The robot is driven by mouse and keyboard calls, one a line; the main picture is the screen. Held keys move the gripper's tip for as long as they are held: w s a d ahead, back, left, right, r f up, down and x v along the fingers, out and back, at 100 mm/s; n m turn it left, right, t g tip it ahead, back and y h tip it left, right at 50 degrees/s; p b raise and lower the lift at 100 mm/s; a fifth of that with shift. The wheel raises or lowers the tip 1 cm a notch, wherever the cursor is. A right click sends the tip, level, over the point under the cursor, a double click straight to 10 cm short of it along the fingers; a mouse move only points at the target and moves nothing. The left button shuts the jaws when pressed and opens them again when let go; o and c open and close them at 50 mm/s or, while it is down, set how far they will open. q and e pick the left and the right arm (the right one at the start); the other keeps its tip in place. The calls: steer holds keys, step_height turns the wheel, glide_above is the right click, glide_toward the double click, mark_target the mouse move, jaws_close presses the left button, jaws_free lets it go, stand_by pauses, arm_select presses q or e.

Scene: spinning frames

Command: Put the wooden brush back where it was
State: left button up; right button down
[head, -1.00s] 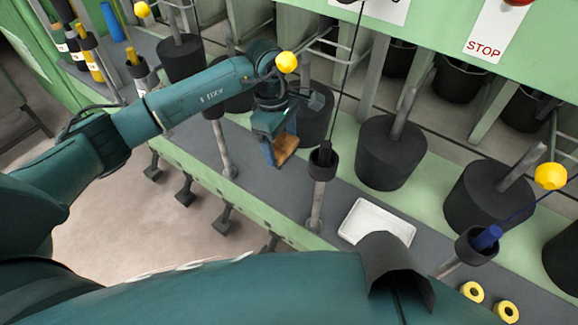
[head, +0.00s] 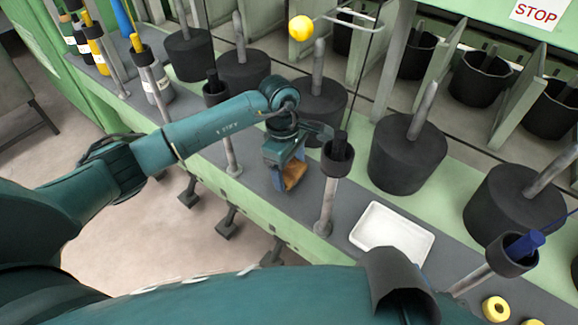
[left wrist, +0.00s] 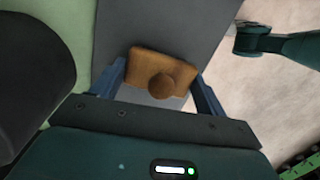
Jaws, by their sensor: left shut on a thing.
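The wooden brush (left wrist: 150,72) is a brown block with a round knob, seen in the left wrist view between the two blue fingers. It also shows in the head view (head: 293,176) below my left gripper. My left gripper (head: 284,180) is shut on the brush, over the grey ledge (head: 255,185). I cannot tell whether the brush touches the ledge. My right gripper is not in view.
A white tray (head: 392,236) lies on the ledge to the right. A grey post with a black cup (head: 337,155) stands close right of my gripper. Black cylinders (head: 408,152) line the back. Bottles (head: 157,85) stand at the left.

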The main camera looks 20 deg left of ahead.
arm_select(q)
steer(key=shift+f, duration=0.25)
steer(key=o, duration=1)
steer(key=shift+c, duration=0.2)
steer(key=shift+r, duration=0.1)
steer(key=shift+r, duration=0.45)
step_height(320, 180, up, 11)
steer(key=a, duration=0.1)
steer(key=shift+w+a+r, duration=0.15)
steer(key=shift+w+a, duration=0.05)
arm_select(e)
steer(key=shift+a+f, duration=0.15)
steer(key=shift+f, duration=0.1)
